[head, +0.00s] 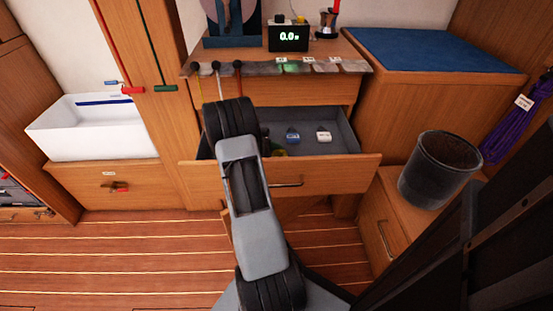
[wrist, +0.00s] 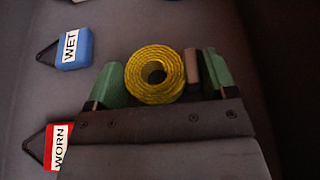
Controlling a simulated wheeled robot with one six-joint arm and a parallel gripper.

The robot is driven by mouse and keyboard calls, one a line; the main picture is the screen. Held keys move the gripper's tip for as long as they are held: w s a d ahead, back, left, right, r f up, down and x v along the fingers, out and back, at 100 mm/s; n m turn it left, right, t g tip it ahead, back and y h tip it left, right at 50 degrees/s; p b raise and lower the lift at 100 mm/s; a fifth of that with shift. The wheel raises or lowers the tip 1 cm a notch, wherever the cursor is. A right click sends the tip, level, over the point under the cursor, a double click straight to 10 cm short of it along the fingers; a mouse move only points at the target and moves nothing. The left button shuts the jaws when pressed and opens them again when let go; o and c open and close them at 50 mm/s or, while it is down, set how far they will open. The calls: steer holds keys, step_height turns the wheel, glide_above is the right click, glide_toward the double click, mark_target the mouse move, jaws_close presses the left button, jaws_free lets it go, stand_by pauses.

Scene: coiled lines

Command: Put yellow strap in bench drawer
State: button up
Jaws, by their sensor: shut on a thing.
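The yellow strap (wrist: 155,74) is a rolled coil in the wrist view. My gripper (wrist: 158,78) is shut on it, with a green finger on each side. A small brown-grey piece (wrist: 192,68) sits between the coil and the right finger; I cannot tell if it belongs to the strap. The bench drawer (head: 340,172) is pulled open in the head view, with a grey interior. My gripper is over or inside its left part, mostly hidden by my arm. I cannot tell whether the strap touches the drawer floor.
In the wrist view, a blue tag marked WET (wrist: 72,48) and a red tag marked WORN (wrist: 56,146) lie left of my gripper on the grey floor. A dark bin (head: 437,170) stands right of the drawer.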

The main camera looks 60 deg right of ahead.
steer(key=shift+f, duration=0.15)
steer(key=shift+f, duration=0.15)
steer(key=o, duration=0.9)
steer(key=shift+w+a+r, duration=0.1)
steer(key=shift+w+r, duration=0.05)
steer(key=shift+r, duration=0.2)
steer(key=p+v, duration=0.3)
steer(key=v, duration=0.8)
steer(key=shift+w+a+r+p, duration=0.1)
steer(key=shift+w+a+p, duration=0.05)
steer(key=shift+w+p, duration=0.2)
steer(key=shift+s, duration=0.1)
